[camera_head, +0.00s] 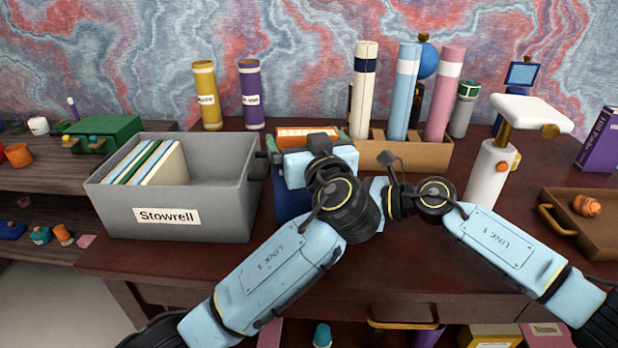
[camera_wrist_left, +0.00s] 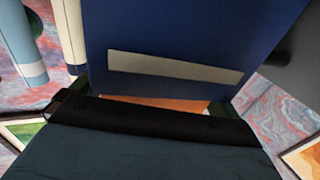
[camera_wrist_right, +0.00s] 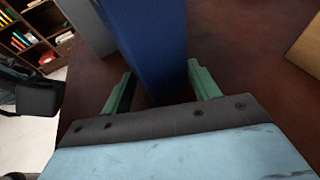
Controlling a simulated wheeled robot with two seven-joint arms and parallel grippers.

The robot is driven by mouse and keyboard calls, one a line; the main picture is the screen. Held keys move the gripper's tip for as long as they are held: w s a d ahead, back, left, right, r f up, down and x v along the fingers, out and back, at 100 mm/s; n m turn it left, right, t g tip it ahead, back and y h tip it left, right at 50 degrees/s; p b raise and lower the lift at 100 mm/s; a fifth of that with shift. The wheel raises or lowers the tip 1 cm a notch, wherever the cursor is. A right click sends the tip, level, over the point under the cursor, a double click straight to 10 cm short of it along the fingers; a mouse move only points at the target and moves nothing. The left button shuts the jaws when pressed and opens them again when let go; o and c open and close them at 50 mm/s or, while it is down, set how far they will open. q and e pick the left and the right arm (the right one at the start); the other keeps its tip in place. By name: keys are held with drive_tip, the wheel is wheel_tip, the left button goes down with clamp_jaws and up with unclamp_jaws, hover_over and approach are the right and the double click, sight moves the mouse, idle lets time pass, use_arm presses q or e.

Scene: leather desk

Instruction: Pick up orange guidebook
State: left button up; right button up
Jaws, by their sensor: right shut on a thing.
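The orange guidebook (camera_head: 306,131) shows only as an orange top edge behind my left gripper in the head view. It seems to stand in a blue holder (camera_head: 285,203), mostly hidden by my left wrist. The left wrist view shows the holder's blue wall with a grey label (camera_wrist_left: 175,68) and an orange strip of the guidebook (camera_wrist_left: 160,102).
A grey Stowrell bin (camera_head: 180,222) with several thin books stands close on the left. A wooden rack (camera_head: 425,153) with upright tubes stands behind on the right. A white dispenser-like object (camera_head: 490,175) and a brown tray (camera_head: 590,236) are farther right. My forearms cover the front desk.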

use_arm(q)
drive_tip(key=shift+d, duration=0.25)
drive_tip(key=c, duration=0.9)
use_arm(e)
drive_tip(key=shift+s+a, duration=0.3)
drive_tip(key=shift+a, duration=0.05)
use_arm(q)
drive_tip(key=shift+o, duration=0.2)
wheel_tip(320, 180, up, 10)
drive_tip(key=shift+s+r, duration=0.1)
drive_tip(key=shift+r, duration=0.05)
use_arm(e)
drive_tip(key=shift+w+d, duration=0.1)
use_arm(q)
drive_tip(key=shift+a, duration=0.15)
use_arm(e)
drive_tip(key=o, duration=0.8)
drive_tip(key=shift+w+d, duration=0.1)
drive_tip(key=shift+d, duration=0.15)
